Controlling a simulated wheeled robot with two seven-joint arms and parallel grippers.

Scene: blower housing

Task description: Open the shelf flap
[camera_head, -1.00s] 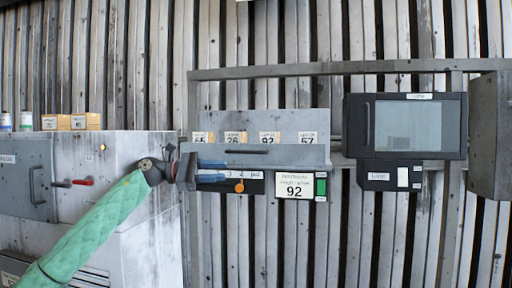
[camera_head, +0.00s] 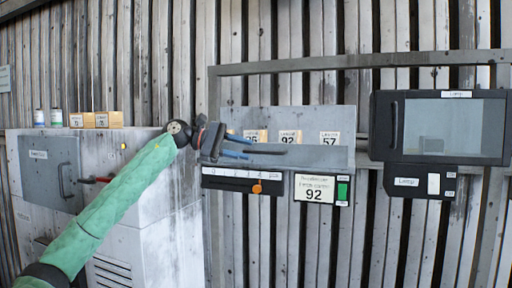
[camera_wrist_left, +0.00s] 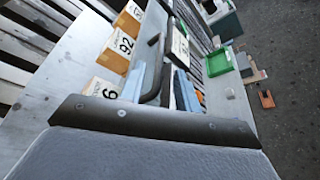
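The shelf flap (camera_head: 325,157) is a long grey panel, upright across the front of the shelf. A dark bar handle (camera_head: 274,152) sits on it. My left gripper (camera_head: 249,147) is at the flap's left part, its two blue fingers apart, one higher than the other, near the handle's left end. In the left wrist view the dark handle (camera_wrist_left: 153,72) shows between the blue fingers; whether they touch it I cannot tell. Part of the handle is hidden by the gripper. My right gripper is not in view.
Small labelled boxes (camera_head: 290,137) stand behind the flap. Below hang a black strip with an orange knob (camera_head: 257,188) and a "92" sign (camera_head: 314,188). A dark screen unit (camera_head: 440,127) is to the right. A grey cabinet (camera_head: 150,190) with a red handle stands left.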

